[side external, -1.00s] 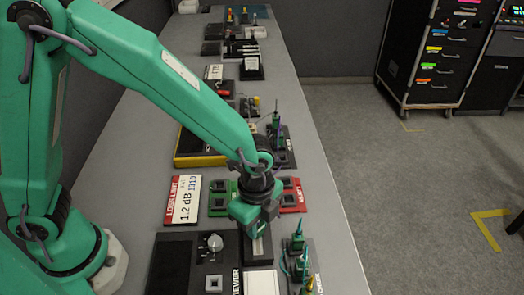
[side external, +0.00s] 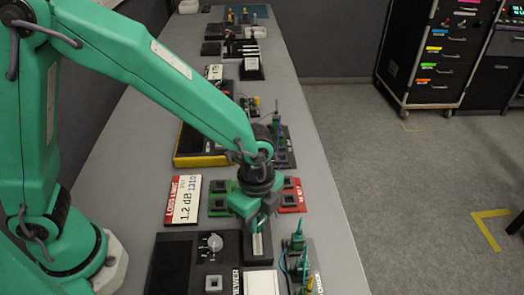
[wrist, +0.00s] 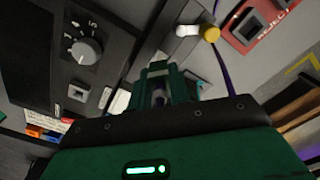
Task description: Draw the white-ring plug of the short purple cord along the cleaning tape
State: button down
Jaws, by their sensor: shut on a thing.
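My gripper (side external: 254,222) is over the far end of a dark block that bears the pale cleaning tape (side external: 258,246). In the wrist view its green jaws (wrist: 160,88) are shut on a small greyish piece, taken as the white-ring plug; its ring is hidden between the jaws. The purple cord (wrist: 223,72) runs beside the jaws in the wrist view, up to a yellow-ringed white end (wrist: 209,33). Whether the held plug touches the tape cannot be told.
The dark viewer box (side external: 186,262) with a round knob stands left of the tape. A red reject tray (side external: 293,194) and a green tray (side external: 219,197) lie behind. A stand with teal plugs (side external: 298,245) is close on the right. A loss limit card (side external: 184,199) lies left.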

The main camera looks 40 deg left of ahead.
jog(key=shift+r, duration=1.75)
